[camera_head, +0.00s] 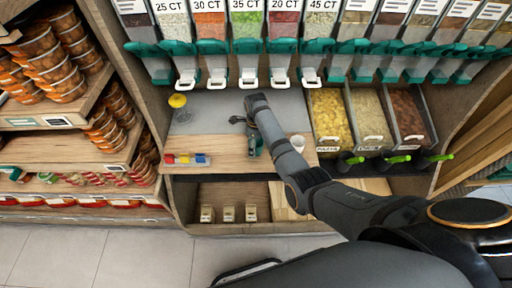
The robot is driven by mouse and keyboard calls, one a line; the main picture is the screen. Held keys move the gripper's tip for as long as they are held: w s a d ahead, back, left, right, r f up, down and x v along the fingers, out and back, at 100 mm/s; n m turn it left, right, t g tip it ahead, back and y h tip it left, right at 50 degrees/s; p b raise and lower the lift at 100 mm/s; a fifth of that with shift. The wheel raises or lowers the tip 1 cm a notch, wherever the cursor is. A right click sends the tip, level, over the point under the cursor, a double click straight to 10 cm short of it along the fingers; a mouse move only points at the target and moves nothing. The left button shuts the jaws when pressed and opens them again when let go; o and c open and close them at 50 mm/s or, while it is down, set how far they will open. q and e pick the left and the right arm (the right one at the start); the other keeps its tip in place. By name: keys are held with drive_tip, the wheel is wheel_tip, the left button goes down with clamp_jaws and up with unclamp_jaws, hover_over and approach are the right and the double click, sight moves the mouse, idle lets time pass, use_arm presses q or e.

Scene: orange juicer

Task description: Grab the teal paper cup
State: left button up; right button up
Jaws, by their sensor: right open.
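My right gripper (251,151) hangs over the wooden counter in the middle of the head view, pointing down. It is open. A small teal patch (259,142) shows right beside its fingers; it may be the teal paper cup, but the gripper and arm hide most of it, and I cannot tell whether they touch. A whitish cup (298,142) stands upright to the right, near the counter's front edge, just beyond my right forearm. My left gripper is not in view.
A yellow round object (177,101) stands at the counter's back left. Small red, yellow and blue items (187,160) lie at the front left. Bins of dry goods (330,115) stand right of the counter. Dispensers with teal spouts (247,62) hang behind it. The left counter (208,143) has free room.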

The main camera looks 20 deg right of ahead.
drive_tip(key=c, duration=0.9)
drive_tip(key=shift+o, duration=0.2)
drive_tip(key=shift+r, duration=0.15)
